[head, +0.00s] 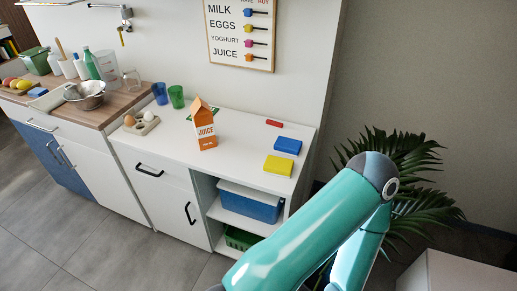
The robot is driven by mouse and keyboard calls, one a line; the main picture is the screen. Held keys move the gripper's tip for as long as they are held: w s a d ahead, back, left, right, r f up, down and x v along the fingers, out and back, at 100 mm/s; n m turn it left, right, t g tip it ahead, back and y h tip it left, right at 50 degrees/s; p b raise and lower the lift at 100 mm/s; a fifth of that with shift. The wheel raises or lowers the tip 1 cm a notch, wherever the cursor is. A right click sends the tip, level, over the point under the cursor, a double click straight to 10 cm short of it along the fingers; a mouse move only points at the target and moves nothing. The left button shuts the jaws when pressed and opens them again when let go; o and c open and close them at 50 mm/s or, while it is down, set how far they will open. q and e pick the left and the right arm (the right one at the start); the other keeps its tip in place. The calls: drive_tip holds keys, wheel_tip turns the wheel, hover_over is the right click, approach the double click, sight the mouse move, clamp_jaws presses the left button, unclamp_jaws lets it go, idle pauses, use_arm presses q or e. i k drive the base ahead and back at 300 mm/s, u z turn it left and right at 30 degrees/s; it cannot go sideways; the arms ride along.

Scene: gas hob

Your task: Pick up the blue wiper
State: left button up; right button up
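A blue rectangular block (287,145), the only thing here that looks like the blue wiper, lies flat on the right part of the white counter (235,165). It is in full view, between a small red piece behind it and a yellow block in front. Nothing holds it. One of my teal arms rises from the bottom right and bends at a grey joint, to the right of the counter. Neither gripper shows in the head view.
A yellow block (279,165), a red piece (274,123) and an orange juice carton (203,126) stand or lie near the blue block. Blue and green cups (176,96) and an egg holder (141,123) are farther left. A plant (400,160) is at right.

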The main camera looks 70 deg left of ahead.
sight(289, 146)
drive_tip(key=k, duration=1.6)
drive_tip(key=u, duration=0.9)
drive_tip(key=i, duration=0.9)
drive_tip(key=u, duration=0.05)
